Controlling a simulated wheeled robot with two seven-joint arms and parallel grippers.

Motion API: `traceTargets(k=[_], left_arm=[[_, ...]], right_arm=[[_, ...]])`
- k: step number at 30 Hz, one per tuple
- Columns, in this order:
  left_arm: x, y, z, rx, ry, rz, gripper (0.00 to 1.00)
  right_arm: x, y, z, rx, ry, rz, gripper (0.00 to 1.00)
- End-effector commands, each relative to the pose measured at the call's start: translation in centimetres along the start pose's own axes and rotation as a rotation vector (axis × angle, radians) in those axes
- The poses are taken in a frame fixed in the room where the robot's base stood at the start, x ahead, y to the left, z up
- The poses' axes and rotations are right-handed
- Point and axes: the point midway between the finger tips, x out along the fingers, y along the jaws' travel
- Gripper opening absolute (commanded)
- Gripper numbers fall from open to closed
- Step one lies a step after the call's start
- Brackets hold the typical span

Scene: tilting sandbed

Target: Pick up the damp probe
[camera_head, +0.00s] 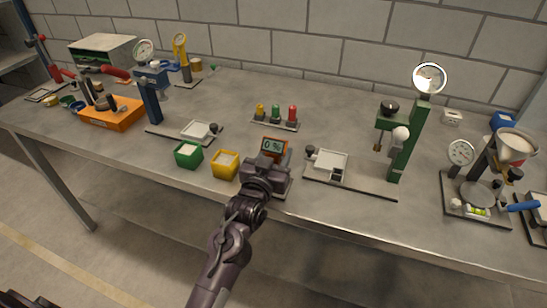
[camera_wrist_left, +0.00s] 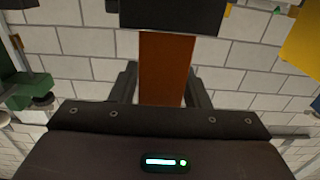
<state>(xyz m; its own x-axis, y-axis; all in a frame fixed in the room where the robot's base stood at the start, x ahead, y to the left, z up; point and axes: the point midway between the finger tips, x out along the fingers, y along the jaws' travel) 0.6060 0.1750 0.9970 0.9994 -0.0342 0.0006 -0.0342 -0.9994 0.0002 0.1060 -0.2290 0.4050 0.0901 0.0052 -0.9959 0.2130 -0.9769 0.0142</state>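The damp probe, an orange block with a dark display reading "0 %" (camera_head: 273,147), is at the front middle of the bench. My left gripper (camera_head: 265,172) is right at it, reaching over the front edge and covering its lower part. In the left wrist view, the orange body (camera_wrist_left: 166,75) stands between the two dark fingers, with a black block above it. The fingers lie close along both its sides; I cannot tell whether they press on it. My right gripper is not in view.
A yellow box (camera_head: 225,165) and a green box (camera_head: 189,155) stand just left of the probe. A scale plate (camera_head: 350,182) with a green press (camera_head: 405,145) stands to the right. Red, green and yellow pegs sit on a stand (camera_head: 276,124) behind. The bench front edge is close.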

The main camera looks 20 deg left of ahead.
Motion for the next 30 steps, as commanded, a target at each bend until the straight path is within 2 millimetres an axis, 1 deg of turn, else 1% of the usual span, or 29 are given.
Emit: traceTargets(k=[1,6,14,19,23,26,30], left_arm=[[0.0,0.0,0.0,0.0,0.0,0.0,0.35],[0.0,0.0,0.0,0.0,0.0,0.0,0.14],[0.0,0.0,-0.1,0.0,0.001,0.0,0.14],[0.0,0.0,-1.1,0.001,0.004,0.0,0.14],[0.0,0.0,-2.8,0.001,0.007,0.0,0.14],[0.0,0.1,-4.9,0.001,0.008,0.001,0.14],[0.0,0.0,-8.7,0.0,0.01,0.0,0.14]], right_arm=[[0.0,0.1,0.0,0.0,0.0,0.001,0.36],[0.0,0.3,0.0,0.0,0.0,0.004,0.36],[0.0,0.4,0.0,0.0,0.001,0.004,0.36],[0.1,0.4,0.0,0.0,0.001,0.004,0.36],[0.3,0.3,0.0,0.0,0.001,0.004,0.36],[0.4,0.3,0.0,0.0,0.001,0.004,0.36],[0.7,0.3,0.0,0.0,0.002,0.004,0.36]])
